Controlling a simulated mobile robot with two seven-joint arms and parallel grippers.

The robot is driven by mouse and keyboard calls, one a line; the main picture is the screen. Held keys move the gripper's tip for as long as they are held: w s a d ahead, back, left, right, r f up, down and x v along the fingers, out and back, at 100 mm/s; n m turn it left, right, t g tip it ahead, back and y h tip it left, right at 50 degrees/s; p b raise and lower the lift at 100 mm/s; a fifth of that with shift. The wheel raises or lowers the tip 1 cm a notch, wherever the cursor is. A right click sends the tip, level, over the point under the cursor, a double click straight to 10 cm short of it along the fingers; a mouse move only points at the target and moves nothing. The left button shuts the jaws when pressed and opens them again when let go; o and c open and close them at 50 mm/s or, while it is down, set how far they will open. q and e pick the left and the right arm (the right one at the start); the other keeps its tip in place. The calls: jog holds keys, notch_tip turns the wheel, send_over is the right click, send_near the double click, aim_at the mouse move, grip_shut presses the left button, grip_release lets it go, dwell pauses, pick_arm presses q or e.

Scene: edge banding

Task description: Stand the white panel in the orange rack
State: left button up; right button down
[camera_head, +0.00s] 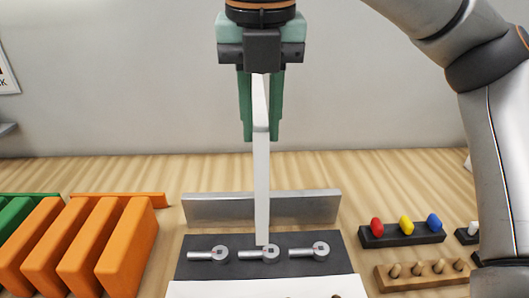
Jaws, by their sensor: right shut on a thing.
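The white panel (262,190) hangs upright in the head view, seen almost edge-on as a narrow strip. My right gripper (261,136) points down at the top centre, its green fingers shut on the panel's upper part. The panel's lower end overlaps the middle clamp in the picture; I cannot tell whether it touches anything there. The orange rack (124,245) stands at the lower left, well to the left of the panel, with several upright orange dividers and gaps between them. Its front is cut off by the picture edge. My left gripper is not in view.
A dark plate (225,273) with three silver clamps lies below the panel, before a grey metal fence (210,208). A green rack (14,216) stands at far left. At right are a black holder (402,241) with coloured knobs and a wooden peg block (425,281).

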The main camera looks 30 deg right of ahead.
jog(key=shift+w+d+f, duration=0.3)
jog(key=shift+w+f, duration=0.1)
jog(key=shift+f, duration=0.15)
jog(key=shift+w+d+f, duration=0.3)
jog(key=shift+w+f, duration=0.05)
jog(key=shift+f, duration=0.2)
jog(key=f, duration=0.3)
jog(key=shift+w+d+f, duration=0.2)
jog(key=shift+f, duration=0.05)
jog(key=c, duration=0.7)
grip_release()
jog(key=shift+f, duration=0.1)
jog(key=r+p, duration=0.1)
jog(key=r, duration=0.3)
jog(key=s+r, duration=0.1)
jog(key=r, duration=0.3)
jog(key=s+a+r+p, duration=0.1)
jog(key=r, duration=0.3)
jog(key=shift+p, duration=0.3)
jog(key=shift+f, duration=0.1)
